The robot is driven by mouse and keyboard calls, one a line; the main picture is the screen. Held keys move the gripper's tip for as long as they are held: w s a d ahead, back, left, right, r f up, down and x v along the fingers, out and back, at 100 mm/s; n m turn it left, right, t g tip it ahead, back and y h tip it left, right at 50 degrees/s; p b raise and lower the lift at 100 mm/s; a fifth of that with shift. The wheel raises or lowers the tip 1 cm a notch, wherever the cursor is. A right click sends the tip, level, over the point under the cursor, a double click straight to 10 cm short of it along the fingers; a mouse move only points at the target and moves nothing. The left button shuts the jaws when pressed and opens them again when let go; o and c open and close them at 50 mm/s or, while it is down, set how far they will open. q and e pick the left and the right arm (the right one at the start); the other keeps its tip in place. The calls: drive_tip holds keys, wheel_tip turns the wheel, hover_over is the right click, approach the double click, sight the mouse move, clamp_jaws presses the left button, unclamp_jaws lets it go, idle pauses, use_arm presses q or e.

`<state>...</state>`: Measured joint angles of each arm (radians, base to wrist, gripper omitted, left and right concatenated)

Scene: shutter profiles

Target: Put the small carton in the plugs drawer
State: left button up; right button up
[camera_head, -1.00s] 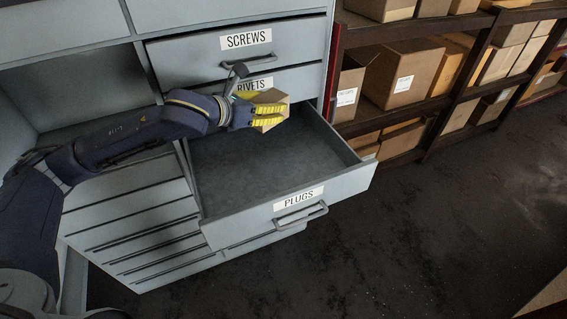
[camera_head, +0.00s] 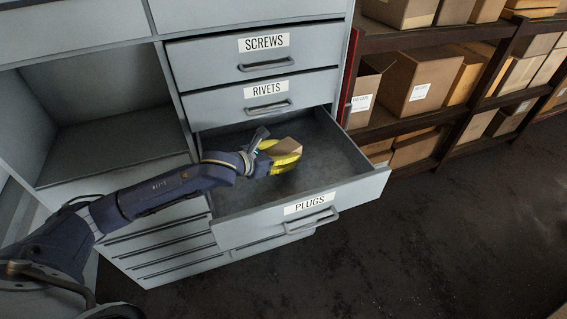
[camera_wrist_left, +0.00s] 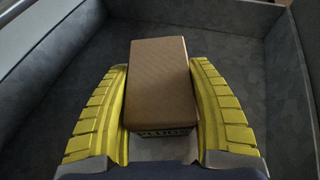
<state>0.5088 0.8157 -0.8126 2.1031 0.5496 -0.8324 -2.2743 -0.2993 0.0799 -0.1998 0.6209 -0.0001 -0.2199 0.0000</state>
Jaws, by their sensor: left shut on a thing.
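The small brown carton (camera_head: 287,147) is between the yellow fingers of my left gripper (camera_head: 284,158), which is shut on it. In the left wrist view the carton (camera_wrist_left: 160,80) sits between both fingers, with printed lettering partly visible on its near end. The plugs drawer (camera_head: 345,195) is pulled open and looks empty. My left gripper and the carton are over the drawer's interior, within its walls as seen from the head. In the wrist view the drawer's grey floor and walls (camera_wrist_left: 228,60) surround them. I cannot tell whether the carton touches the floor. My right gripper is not in view.
The closed rivets drawer (camera_head: 300,98) and screws drawer (camera_head: 300,62) are above the open one. An open empty cubby (camera_head: 105,125) is to the left. Shelves with brown boxes (camera_head: 415,85) stand at the right. The dark floor (camera_head: 430,250) in front is clear.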

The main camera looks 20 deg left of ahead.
use_arm(q)
drive_tip(key=shift+f, duration=2.05)
drive_tip(key=shift+f, duration=0.1)
drive_tip(key=o, duration=1.3)
drive_tip(key=shift+s, duration=0.1)
drive_tip(key=v, duration=1.2)
